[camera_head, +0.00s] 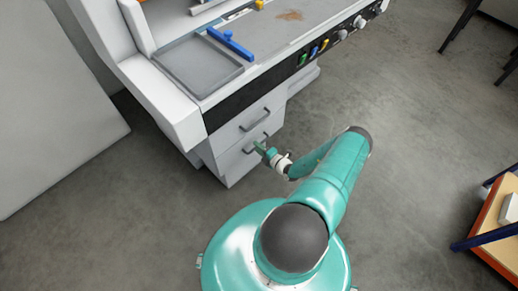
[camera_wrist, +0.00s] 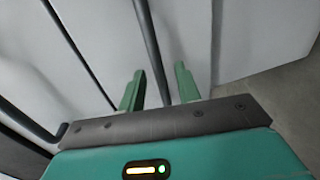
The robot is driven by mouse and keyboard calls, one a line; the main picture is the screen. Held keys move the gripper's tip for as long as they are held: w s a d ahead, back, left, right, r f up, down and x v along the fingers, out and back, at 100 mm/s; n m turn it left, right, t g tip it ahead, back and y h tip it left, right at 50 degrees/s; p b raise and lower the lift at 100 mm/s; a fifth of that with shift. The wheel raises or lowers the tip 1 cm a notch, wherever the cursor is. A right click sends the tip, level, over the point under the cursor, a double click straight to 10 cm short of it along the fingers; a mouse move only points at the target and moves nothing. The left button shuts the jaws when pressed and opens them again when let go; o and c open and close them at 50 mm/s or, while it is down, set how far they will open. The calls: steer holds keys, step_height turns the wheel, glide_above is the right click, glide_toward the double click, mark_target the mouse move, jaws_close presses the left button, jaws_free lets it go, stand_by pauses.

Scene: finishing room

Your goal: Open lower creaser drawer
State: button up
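The creaser (camera_head: 235,117) is a white and grey machine with two light grey drawers on its front. The lower drawer (camera_head: 234,163) looks closed, and its dark bar handle (camera_head: 249,148) is partly hidden by my gripper (camera_head: 261,148). The upper drawer (camera_head: 238,130) also looks closed. In the wrist view my gripper's green fingers (camera_wrist: 160,85) are open. The lower handle's dark bar (camera_wrist: 148,42) runs between them, with a visible gap on each side.
A flat tray (camera_head: 198,66) and a blue tool (camera_head: 230,43) lie on the creaser's top. A pale panel (camera_head: 50,105) stands at the left. A wooden-topped table (camera_head: 500,255) is at the lower right. The grey floor right of the drawers is clear.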

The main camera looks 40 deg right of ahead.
steer(key=shift+c, duration=0.4)
jaws_close()
steer(key=f+v, duration=0.3)
steer(key=v, duration=1.4)
steer(key=s+a+f+v, duration=0.1)
steer(key=f+v, duration=0.3)
steer(key=v, duration=1.3)
steer(key=shift+s+d, duration=0.2)
steer(key=shift+s, duration=0.2)
steer(key=shift+o, duration=0.4)
jaws_free()
steer(key=shift+d, duration=0.1)
